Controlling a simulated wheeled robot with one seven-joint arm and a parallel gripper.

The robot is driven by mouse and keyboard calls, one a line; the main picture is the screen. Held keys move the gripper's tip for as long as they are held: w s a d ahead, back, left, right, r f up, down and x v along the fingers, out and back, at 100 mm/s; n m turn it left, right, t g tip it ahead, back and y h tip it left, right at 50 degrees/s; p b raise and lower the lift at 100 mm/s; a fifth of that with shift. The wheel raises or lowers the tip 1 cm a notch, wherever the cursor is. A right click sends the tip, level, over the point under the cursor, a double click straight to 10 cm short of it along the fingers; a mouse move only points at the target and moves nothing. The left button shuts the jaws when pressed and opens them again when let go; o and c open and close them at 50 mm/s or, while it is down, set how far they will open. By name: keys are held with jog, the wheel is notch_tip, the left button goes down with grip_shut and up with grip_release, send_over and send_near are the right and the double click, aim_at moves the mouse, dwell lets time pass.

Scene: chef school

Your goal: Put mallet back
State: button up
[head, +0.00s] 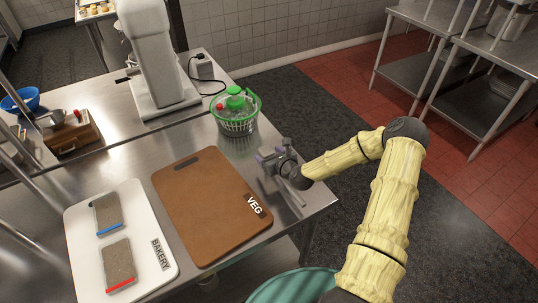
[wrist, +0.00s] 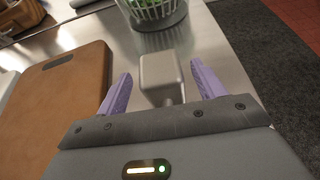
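A grey metal mallet shows in the wrist view (wrist: 162,76) as a blocky head between my two purple fingers, with clear gaps on both sides. Its lower part is hidden behind my gripper's body. My gripper (wrist: 162,69) is open around the mallet and does not visibly touch it. In the head view my gripper (head: 270,155) is low over the steel counter's right edge, beside the brown VEG board. A thin metal handle (head: 292,194) shows below it there; the rest of the mallet is mostly hidden by the gripper.
The brown VEG board (head: 202,208) lies left of my gripper, and a white BAKERY board (head: 91,263) with two sponge-like blocks lies farther left. A green-rimmed basket (head: 235,125) stands just behind. A wooden box (head: 72,138) and a stand mixer (head: 160,65) stand farther back.

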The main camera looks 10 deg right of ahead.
jog(key=shift+s+d+r, duration=0.1)
jog(key=shift+r, duration=0.05)
jog(key=b+v, duration=0.2)
jog(key=v, duration=0.9)
jog(key=shift+s+r, duration=0.15)
jog(key=shift+s, duration=0.2)
jog(key=shift+s+d, duration=0.1)
jog(key=shift+s, duration=0.05)
